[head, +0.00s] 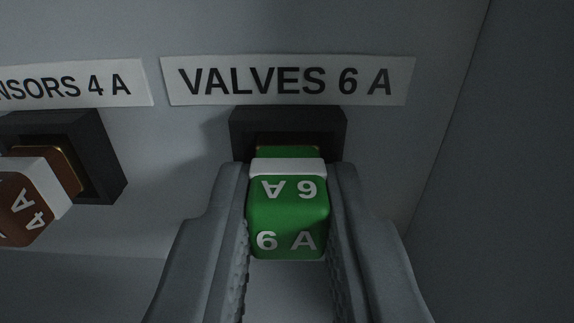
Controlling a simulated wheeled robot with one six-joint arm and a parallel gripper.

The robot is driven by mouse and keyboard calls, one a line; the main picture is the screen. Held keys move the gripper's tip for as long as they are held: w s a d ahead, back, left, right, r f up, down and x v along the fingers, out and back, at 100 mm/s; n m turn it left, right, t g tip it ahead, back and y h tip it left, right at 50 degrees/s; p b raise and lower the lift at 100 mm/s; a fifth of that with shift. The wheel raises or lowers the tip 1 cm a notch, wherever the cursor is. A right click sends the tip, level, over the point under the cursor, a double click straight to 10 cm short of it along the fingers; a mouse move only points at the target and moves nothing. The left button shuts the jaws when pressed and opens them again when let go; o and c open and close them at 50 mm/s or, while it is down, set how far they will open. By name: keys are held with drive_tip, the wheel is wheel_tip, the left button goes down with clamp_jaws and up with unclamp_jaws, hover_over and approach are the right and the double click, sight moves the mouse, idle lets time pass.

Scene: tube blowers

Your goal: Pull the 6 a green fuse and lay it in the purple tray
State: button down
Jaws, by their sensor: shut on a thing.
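The green fuse (288,220) is marked 6 A and has a white band near its far end. Its far end is at the dark socket (289,118) under the label VALVES 6 A (290,80). A green part with a thin gold edge shows within the socket's frame, so the fuse appears to be still in or at the socket's mouth. My gripper (287,205) is shut on the green fuse, one finger on each side. The purple tray is not in view.
A brown fuse (28,205) marked 4 A sits in another dark socket (95,150) on the left, under a label (75,84) partly cut off. A grey side wall (505,190) stands close on the right. The panel between the sockets is bare.

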drive_tip(key=s, duration=0.6)
idle(1.1)
